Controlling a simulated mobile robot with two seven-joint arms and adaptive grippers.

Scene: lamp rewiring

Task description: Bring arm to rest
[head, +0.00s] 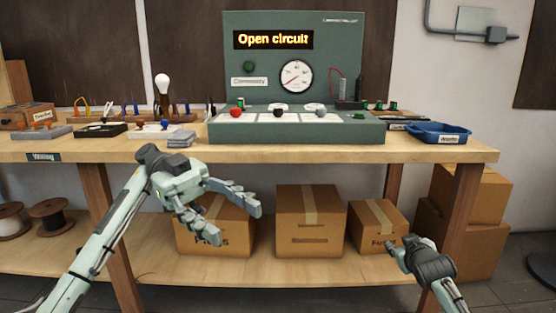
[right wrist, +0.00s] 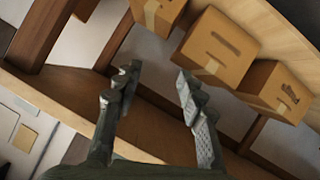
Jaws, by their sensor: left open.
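My left gripper (head: 238,224) is open and empty, in front of the workbench (head: 290,152) and below its top edge. Its fingers point right, in front of a cardboard box on the lower shelf. My right gripper (head: 397,246) is low at the right in the head view, in front of another box. In the right wrist view the right gripper (right wrist: 155,84) has its fingers spread wide with nothing between them. Neither gripper visibly touches anything.
A green test panel (head: 230,83) reading "Open circuit" stands on the bench. A bulb (head: 162,82), small parts and a blue tray (head: 439,129) flank it. Cardboard boxes (head: 308,219) and cable spools (head: 50,216) sit below. The bench's front edge lies above both grippers.

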